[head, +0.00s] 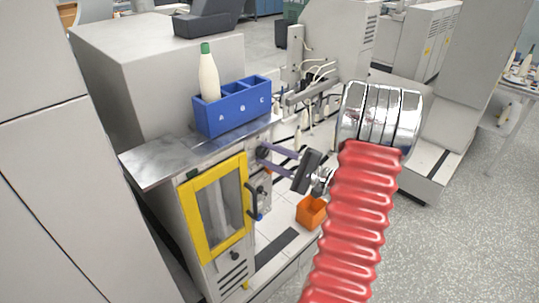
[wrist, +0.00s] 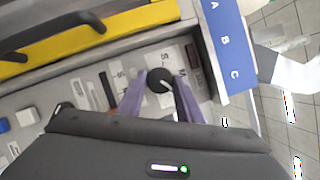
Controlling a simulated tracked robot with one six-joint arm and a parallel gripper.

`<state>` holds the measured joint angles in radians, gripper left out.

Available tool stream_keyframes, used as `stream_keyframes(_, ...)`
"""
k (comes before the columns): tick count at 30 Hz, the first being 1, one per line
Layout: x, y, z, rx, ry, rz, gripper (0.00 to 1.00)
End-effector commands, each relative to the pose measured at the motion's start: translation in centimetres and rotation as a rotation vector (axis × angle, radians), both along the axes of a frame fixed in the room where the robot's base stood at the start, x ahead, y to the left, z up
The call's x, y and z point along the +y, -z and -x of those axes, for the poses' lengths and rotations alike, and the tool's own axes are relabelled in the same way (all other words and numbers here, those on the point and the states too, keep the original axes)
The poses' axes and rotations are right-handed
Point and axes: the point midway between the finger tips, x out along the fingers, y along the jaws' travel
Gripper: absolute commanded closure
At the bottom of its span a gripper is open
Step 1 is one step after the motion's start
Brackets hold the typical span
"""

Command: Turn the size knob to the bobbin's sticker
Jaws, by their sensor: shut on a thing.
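The white bobbin (head: 209,76) with a green top stands upright in the left compartment of the blue tray (head: 232,122), by the letter A. I cannot make out a sticker on it. The tray's lettered side also shows in the wrist view (wrist: 228,50). My gripper (head: 263,159) reaches the machine's side panel with its purple fingers. In the wrist view, my gripper (wrist: 161,84) is shut on the round black size knob (wrist: 158,78), one finger on each side. A pale pointer mark shows on the knob. Small print around it is too blurred to read.
The yellow-framed door (head: 189,213) with a dark handle (head: 252,200) is beside the panel. An orange bin (head: 311,212) stands low to the right. Blue and white buttons (wrist: 26,117) are at the wrist view's left. The metal top before the tray is clear.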

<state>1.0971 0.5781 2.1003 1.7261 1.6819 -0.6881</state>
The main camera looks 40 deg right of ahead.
Motion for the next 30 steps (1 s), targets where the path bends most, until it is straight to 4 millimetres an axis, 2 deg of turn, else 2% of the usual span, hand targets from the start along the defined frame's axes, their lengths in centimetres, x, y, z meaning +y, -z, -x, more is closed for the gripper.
stream_keyframes(9, -0.05, 0.47, 0.02, 0.012, 0.005, -0.118, 0.90)
stream_keyframes(22, 0.02, 0.51, 0.02, 0.013, 0.004, -0.130, 0.90)
stream_keyframes(23, 0.03, 0.52, 0.03, 0.013, 0.004, -0.130, 0.66)
stream_keyframes(30, 0.09, 0.34, 0.01, 0.009, 0.001, -0.128, 0.49)
